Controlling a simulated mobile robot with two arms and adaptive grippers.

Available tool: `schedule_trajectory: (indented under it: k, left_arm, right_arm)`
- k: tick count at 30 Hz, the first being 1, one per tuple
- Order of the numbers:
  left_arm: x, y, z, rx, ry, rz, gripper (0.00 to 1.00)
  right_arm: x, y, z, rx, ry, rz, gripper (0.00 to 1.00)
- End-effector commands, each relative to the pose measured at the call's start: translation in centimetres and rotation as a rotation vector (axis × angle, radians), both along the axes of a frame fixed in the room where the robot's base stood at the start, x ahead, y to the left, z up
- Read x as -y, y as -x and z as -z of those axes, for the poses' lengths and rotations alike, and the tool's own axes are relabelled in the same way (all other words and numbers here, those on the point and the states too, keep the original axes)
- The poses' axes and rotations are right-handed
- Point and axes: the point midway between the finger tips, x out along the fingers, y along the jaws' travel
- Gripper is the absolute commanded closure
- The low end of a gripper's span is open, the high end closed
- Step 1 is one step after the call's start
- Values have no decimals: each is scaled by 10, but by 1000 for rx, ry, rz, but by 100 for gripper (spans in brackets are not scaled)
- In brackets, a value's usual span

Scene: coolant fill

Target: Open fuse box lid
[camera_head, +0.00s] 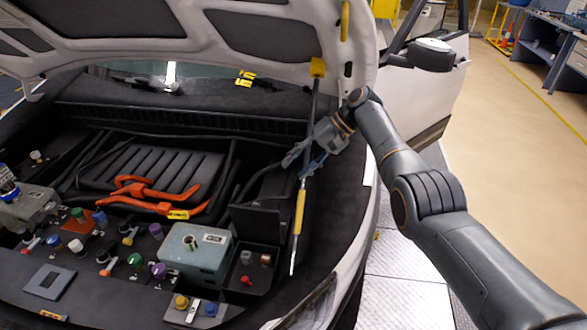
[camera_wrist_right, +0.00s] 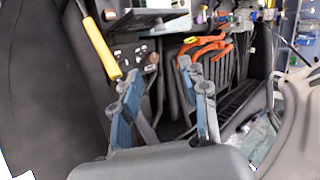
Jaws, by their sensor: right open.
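The fuse box (camera_head: 272,284) is a dark square tray at the right of the engine bay in the head view, with several small caps showing inside. A dark flat panel (camera_head: 257,219), which looks like its lid, stands raised at the box's far side. My right gripper (camera_head: 296,166) is open and empty, above and beyond the panel and near the yellow-handled prop rod. In the right wrist view, the blue-padded fingers (camera_wrist_right: 165,85) are spread with nothing between them. Whether they touch anything is not clear. My left gripper is not in view.
The prop rod (camera_head: 299,212) stands beside the fuse box and passes close to my right gripper. The raised hood (camera_head: 270,35) hangs above. A blue-grey box (camera_head: 197,252) is left of the fuse box. Orange cables (camera_head: 140,190) lie farther left. Clear floor (camera_head: 510,160) lies at right.

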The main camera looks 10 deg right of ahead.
Motion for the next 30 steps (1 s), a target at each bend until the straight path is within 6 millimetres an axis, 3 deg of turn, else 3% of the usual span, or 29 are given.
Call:
schedule_trajectory:
  k: [9, 26, 30]
  left_arm:
    - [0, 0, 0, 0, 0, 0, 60]
    - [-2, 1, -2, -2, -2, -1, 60]
    - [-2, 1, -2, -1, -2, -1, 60]
  right_arm:
    - [12, -1, -12, -1, 0, -1, 55]
    - [13, -1, -13, 0, -1, 0, 55]
    - [22, -3, -23, 3, -1, 3, 55]
